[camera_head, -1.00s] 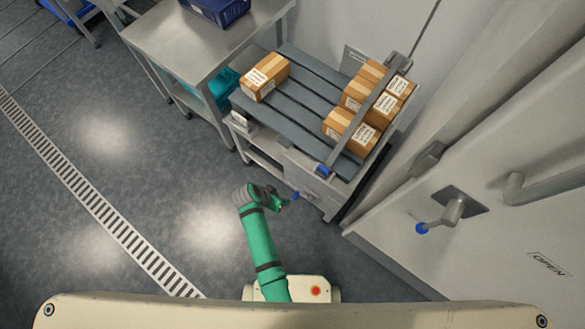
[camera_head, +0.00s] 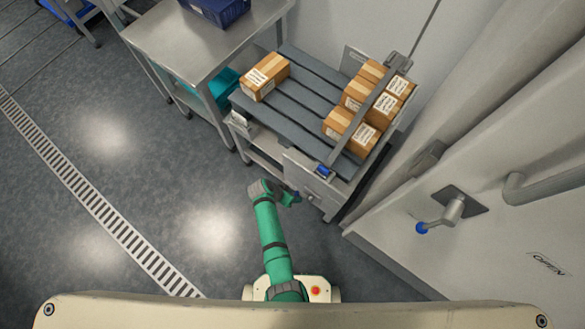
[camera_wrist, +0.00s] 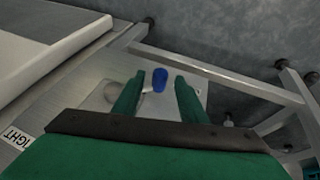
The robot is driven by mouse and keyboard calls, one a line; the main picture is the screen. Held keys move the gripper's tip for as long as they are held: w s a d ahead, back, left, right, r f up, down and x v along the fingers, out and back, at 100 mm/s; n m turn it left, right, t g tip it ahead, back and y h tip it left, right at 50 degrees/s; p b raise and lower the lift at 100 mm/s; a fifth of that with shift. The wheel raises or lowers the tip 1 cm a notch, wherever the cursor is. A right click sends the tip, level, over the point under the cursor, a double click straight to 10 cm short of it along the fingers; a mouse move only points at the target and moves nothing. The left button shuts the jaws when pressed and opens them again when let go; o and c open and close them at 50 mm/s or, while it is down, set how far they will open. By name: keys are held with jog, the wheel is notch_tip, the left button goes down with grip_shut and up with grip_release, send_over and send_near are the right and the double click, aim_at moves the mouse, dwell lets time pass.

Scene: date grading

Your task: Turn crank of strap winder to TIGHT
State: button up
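The strap winder's crank has a blue knob (camera_wrist: 160,79), seen in the wrist view between the two green fingers, with a gap on each side. A pale round hub (camera_wrist: 112,92) shows on the plate, partly behind the left finger. A label reading "TIGHT" (camera_wrist: 16,139) lies at the lower left of the wrist view, partly cut off. My gripper (camera_wrist: 159,77) is open, its fingers spread around the knob. In the head view my gripper (camera_head: 292,197) is at the front of the slatted stand, hiding most of the crank. I cannot tell if the fingertips reach past the knob.
A steel table (camera_head: 180,45) stands at the left. A door with a blue-tipped lever (camera_head: 440,216) is at the right. The floor left is clear.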

jog(key=shift+d+f, duration=0.15)
jog(key=shift+f, duration=0.1)
grip_shut()
